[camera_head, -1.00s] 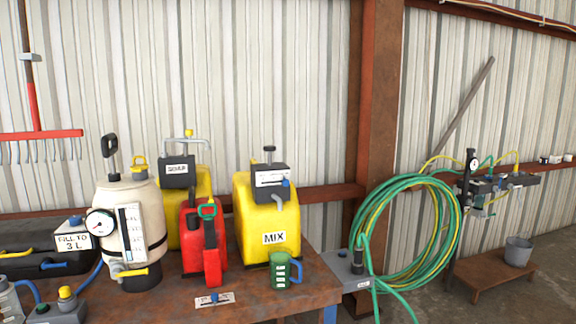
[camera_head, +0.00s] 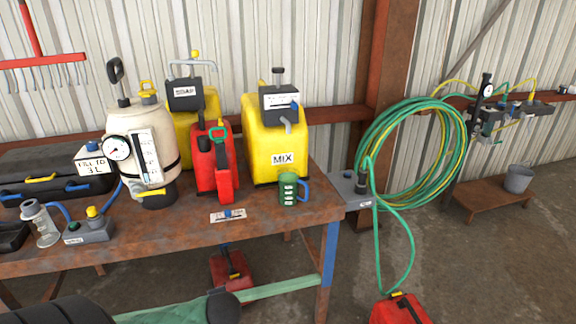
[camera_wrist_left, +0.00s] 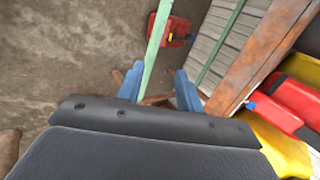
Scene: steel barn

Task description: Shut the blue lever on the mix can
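The yellow mix can (camera_head: 262,140) stands upright on the workbench, with a MIX label on its front. A dark pump head with a white scale plate (camera_head: 281,102) sits on top. The small blue lever (camera_head: 295,105) shows at the right of that plate; its exact angle is too small to tell. A grey spout hangs below. My left gripper (camera_wrist_left: 158,86) shows in the left wrist view with its two blue fingers apart and nothing between them, over the floor and away from the can. My right gripper is not in view.
A red can (camera_head: 213,160), a yellow soap can (camera_head: 182,128) and a cream sprayer tank (camera_head: 140,150) stand left of the mix can. A green measuring jug (camera_head: 288,188) stands in front. A green hose coil (camera_head: 375,140) hangs right. The bench's front right is mostly clear.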

